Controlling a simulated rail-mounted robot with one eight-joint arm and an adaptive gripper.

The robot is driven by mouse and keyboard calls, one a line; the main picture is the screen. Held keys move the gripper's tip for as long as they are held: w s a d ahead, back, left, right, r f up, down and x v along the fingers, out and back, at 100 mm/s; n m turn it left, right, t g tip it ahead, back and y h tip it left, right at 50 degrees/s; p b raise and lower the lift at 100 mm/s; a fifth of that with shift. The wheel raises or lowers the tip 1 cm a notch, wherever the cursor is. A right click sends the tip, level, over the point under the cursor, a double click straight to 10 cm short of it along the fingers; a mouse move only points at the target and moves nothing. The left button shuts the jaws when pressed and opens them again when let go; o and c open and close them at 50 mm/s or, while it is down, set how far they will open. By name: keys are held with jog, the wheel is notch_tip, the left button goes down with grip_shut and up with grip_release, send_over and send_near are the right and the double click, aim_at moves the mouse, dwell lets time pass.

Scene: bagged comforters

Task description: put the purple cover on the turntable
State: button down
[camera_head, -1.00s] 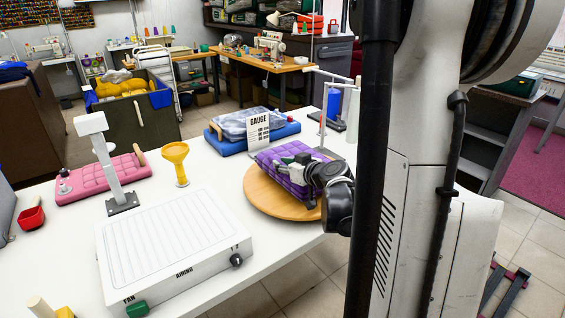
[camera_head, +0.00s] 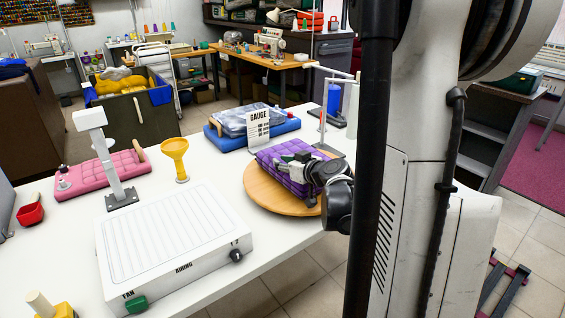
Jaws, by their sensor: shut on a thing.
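The purple quilted cover (camera_head: 276,171) is over the round wooden turntable (camera_head: 262,196), at the right side of the white table. My gripper (camera_head: 298,163) is shut on the cover, reaching in from the right. The turntable's rim shows at the front and left of the cover. The gripper and my arm hide the cover's right part. I cannot tell whether the cover rests fully on the turntable or hangs slightly above it.
A gauge card (camera_head: 259,129) stands just behind the cover, before a bagged item on a blue cover (camera_head: 230,142). A yellow funnel (camera_head: 175,157), a pink cover (camera_head: 98,177) and a white airing unit (camera_head: 173,245) stand left. A thin stand (camera_head: 323,118) rises behind.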

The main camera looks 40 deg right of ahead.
jog(key=shift+f, duration=0.25)
jog(key=c, duration=0.9)
grip_release()
jog(key=shift+c, duration=0.2)
jog(key=shift+s, duration=0.1)
jog(key=shift+s+a+r+p, duration=0.1)
jog(key=shift+s+r+p, duration=0.4)
jog(key=shift+s+r, duration=0.5)
jog(key=shift+s+r+p, duration=0.45)
jog(key=shift+s+r, duration=0.25)
jog(key=shift+s, duration=0.55)
jog(key=shift+s, duration=0.15)
jog(key=v, duration=1.1)
jog(key=shift+s+r, duration=0.2)
jog(key=shift+s, duration=0.2)
